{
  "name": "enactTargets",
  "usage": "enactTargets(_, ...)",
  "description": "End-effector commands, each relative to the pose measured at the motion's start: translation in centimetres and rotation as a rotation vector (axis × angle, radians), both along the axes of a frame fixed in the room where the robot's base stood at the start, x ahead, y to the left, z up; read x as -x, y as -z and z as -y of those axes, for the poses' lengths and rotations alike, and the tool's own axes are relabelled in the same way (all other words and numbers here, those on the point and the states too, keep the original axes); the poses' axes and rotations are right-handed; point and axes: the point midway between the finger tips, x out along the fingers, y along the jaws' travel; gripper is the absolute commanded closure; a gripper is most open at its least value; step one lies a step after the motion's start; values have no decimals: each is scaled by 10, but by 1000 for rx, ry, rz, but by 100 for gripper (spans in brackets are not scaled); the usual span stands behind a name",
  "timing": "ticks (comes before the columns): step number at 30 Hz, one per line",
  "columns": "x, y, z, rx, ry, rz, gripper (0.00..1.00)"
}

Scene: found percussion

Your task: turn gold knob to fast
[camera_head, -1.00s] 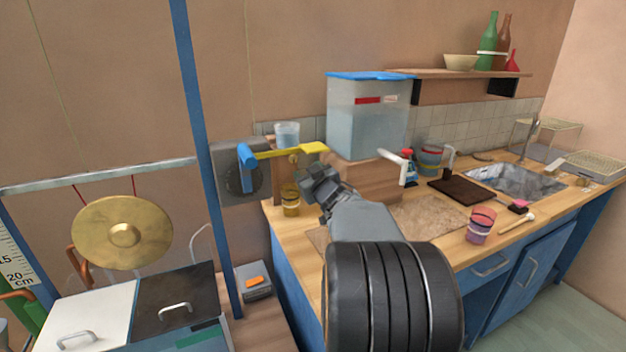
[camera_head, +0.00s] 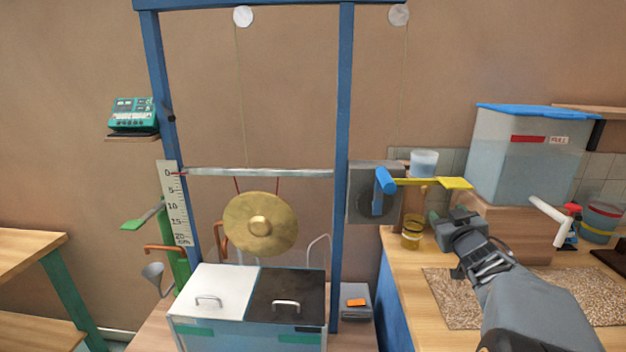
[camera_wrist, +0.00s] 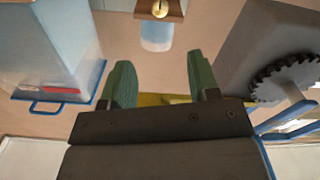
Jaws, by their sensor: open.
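A small round gold knob (camera_wrist: 160,9) sits on a wooden block (camera_wrist: 176,14) at the top edge of the wrist view. I cannot make out the knob or a "fast" mark in the head view. My gripper (camera_head: 446,222) is over the counter at the right of the head view, below the end of a yellow paddle (camera_head: 440,182). In the wrist view my gripper (camera_wrist: 160,82) has its green fingers spread with nothing between them. The knob lies beyond the fingertips, apart from them.
A water tank (camera_head: 520,160) with a blue lid stands right of my gripper. A grey box (camera_head: 360,205) with a blue crank (camera_head: 384,180) is to its left. A clear cup (camera_head: 424,162) and yellow jar (camera_head: 412,236) are close by. A gong (camera_head: 260,224) hangs further left.

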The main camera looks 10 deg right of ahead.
Motion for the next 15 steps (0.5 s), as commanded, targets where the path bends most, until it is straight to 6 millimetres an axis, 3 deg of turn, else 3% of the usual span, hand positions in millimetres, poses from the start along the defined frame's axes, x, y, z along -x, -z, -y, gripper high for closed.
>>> enactTargets(4, 5, 15, 15, 7, 89, -85, 45)
enactTargets(9, 42, 69, 38, -110, 339, -347, 45)
enactTargets(11, 57, 84, 26, -176, 400, -467, 45)
enactTargets(14, 82, 102, -18, -291, 428, -684, 45)
enactTargets(15, 92, 106, -41, -334, 417, -773, 45)
